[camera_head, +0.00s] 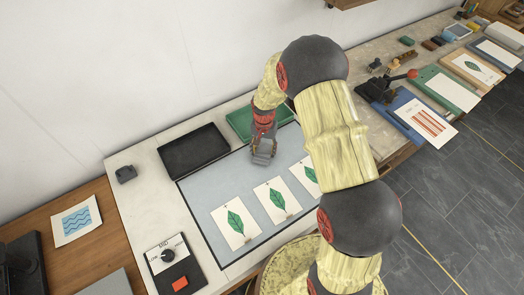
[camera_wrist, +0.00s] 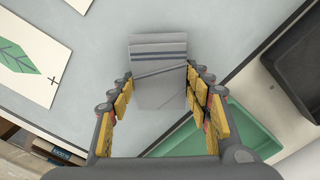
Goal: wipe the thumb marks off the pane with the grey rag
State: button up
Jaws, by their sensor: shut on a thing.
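The pane (camera_head: 203,196) is a pale blue-grey sheet with a dark border, set in the light worktop. Several cards with green leaves show on it; one card also shows in the wrist view (camera_wrist: 25,62). My gripper (camera_head: 264,150) is over the far part of the pane, near the green tray. In the wrist view, my gripper (camera_wrist: 160,88) is shut on the folded grey rag (camera_wrist: 158,50), which has darker stripes and lies between the yellow-padded fingers. I cannot tell whether the rag touches the pane. I cannot make out thumb marks.
A black tray (camera_head: 194,152) and a green tray (camera_head: 238,122) stand along the pane's far edge. A dial box (camera_head: 165,254) with a red button is at the near left. A small dark object (camera_head: 126,174) sits at the left. My arm hides part of the pane's right side.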

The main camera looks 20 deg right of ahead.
jog(key=shift+w+d, duration=0.15)
jog(key=shift+d, duration=0.6)
notch_tip(320, 180, up, 3)
jog(key=shift+r+p, duration=0.2)
jog(key=shift+p, duration=0.6)
jog(key=shift+w+d+r+p, duration=0.1)
jog(key=shift+r+p, duration=0.35)
jog(key=shift+r, duration=0.25)
jog(key=shift+r+p, duration=0.95)
jog(key=shift+r, duration=0.75)
